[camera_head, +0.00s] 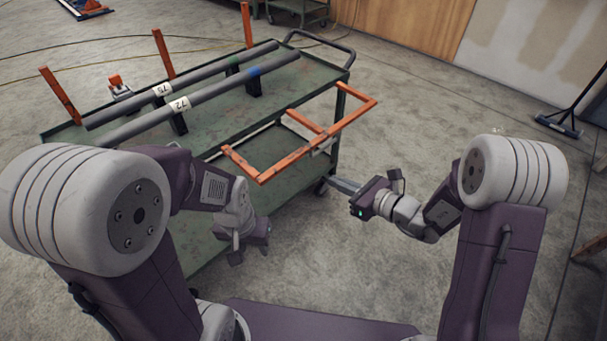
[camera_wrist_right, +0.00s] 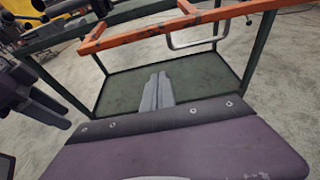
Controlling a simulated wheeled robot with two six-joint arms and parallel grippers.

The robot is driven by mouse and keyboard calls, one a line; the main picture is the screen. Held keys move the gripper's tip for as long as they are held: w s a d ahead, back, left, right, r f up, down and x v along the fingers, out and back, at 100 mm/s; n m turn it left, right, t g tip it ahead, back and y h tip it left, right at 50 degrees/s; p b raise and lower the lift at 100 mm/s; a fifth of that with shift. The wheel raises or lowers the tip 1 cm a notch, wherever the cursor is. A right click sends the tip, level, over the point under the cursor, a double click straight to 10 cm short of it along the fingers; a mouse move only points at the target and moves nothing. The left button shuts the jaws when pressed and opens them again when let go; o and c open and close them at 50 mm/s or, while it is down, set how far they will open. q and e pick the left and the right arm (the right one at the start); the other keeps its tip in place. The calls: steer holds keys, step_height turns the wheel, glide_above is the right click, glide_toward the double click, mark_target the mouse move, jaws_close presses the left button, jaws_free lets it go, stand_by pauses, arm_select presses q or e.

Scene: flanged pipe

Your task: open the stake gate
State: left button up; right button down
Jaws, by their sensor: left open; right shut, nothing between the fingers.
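The stake gate (camera_head: 280,168) is an orange frame on the near side of the green cart. Its rail stands out from the cart edge toward me; I cannot tell its exact tilt. A small grey handle (camera_head: 322,145) is on the rail, and it shows in the right wrist view (camera_wrist_right: 213,46) below the orange bar. My right gripper (camera_head: 343,186) is shut and empty, just below and right of the handle, apart from it. Its grey fingers show in the right wrist view (camera_wrist_right: 157,90). My left gripper (camera_head: 250,252) is open and empty, low beside the cart's near side.
Two grey pipes (camera_head: 205,97) with white number labels lie on the green cart (camera_head: 270,97). Orange stakes (camera_head: 163,54) stand along its far side. A cart push bar (camera_head: 325,42) is at the right end.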

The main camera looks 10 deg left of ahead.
mark_target(314, 143)
steer(key=b+x, duration=0.3)
steer(key=x, duration=0.7)
steer(key=shift+w+d+r+p, duration=0.15)
steer(key=shift+r+p, duration=0.3)
steer(key=shift+r, duration=1.6)
step_height(314, 143, up, 7)
steer(key=g+h+p, duration=0.1)
steer(key=h+p, duration=0.1)
steer(key=p, duration=1)
steer(key=shift+f+g, duration=0.2)
steer(key=shift+g, duration=0.1)
steer(key=r+h+p, duration=0.1)
steer(key=p, duration=0.3)
steer(key=r+g+h+p, duration=0.1)
steer(key=p, duration=0.3)
steer(key=a+r+g+p, duration=0.1)
steer(key=p, duration=0.4)
steer(key=shift+w+h, duration=0.35)
steer(key=shift+h, duration=0.05)
